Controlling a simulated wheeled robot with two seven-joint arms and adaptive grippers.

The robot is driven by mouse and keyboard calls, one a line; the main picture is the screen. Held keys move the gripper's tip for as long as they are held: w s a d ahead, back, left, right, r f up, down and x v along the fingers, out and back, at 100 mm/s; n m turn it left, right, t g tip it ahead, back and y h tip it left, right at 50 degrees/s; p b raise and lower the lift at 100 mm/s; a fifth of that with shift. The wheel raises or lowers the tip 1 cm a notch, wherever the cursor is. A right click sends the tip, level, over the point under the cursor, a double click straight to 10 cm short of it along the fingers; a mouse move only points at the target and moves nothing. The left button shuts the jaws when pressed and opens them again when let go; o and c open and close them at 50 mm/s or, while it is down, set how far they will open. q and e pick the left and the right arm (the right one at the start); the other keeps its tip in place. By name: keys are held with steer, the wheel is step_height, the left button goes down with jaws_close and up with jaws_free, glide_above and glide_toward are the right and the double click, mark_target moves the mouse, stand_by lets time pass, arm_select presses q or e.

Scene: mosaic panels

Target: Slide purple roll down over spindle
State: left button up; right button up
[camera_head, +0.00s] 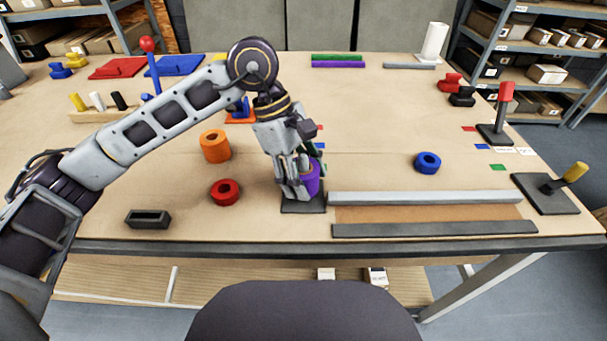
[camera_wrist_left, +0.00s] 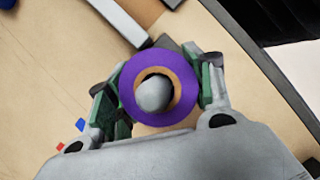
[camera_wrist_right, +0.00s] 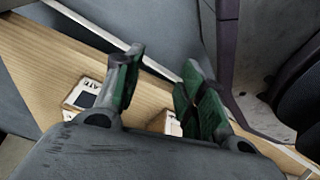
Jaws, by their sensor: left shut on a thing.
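The purple roll (camera_head: 313,182) is held in my left gripper (camera_head: 297,180), just above or at the dark spindle base (camera_head: 303,208) in the head view. In the left wrist view the purple roll (camera_wrist_left: 129,88) shows end-on, with a tan core, between the two fingers. The pale rounded spindle tip (camera_wrist_left: 153,93) shows inside its hole, so the roll is around the spindle. Whether the roll touches the base is hidden by the gripper. My right gripper (camera_wrist_right: 158,75) has its fingers apart and is empty; it shows only in the right wrist view.
A red roll (camera_head: 225,192) and an orange roll (camera_head: 215,146) lie left of the spindle. A blue roll (camera_head: 428,162) lies to the right. A light rail (camera_head: 425,198) and a dark rail (camera_head: 435,230) run right of the base.

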arm_select(q)
steer(key=shift+f, duration=0.1)
arm_select(e)
steer(key=shift+w+a+r, duration=0.1)
steer(key=shift+w+r, duration=0.1)
steer(key=shift+w, duration=0.1)
arm_select(q)
steer(key=shift+f, duration=0.15)
arm_select(e)
steer(key=shift+w+a+r, duration=0.1)
steer(key=shift+a+r, duration=0.05)
steer(key=shift+r, duration=0.05)
arm_select(q)
steer(key=shift+f+b, duration=0.15)
steer(key=shift+b, duration=0.2)
arm_select(e)
steer(key=shift+a+r, duration=0.15)
steer(key=shift+a, duration=0.1)
arm_select(q)
steer(key=shift+f, duration=0.1)
arm_select(e)
steer(key=shift+w+a+r, duration=0.15)
steer(key=shift+w+r, duration=0.15)
steer(key=shift+w, duration=0.05)
steer(key=shift+w+r, duration=0.1)
arm_select(q)
steer(key=shift+f, duration=0.1)
arm_select(e)
steer(key=shift+w+a+r, duration=0.15)
steer(key=shift+w+r, duration=0.05)
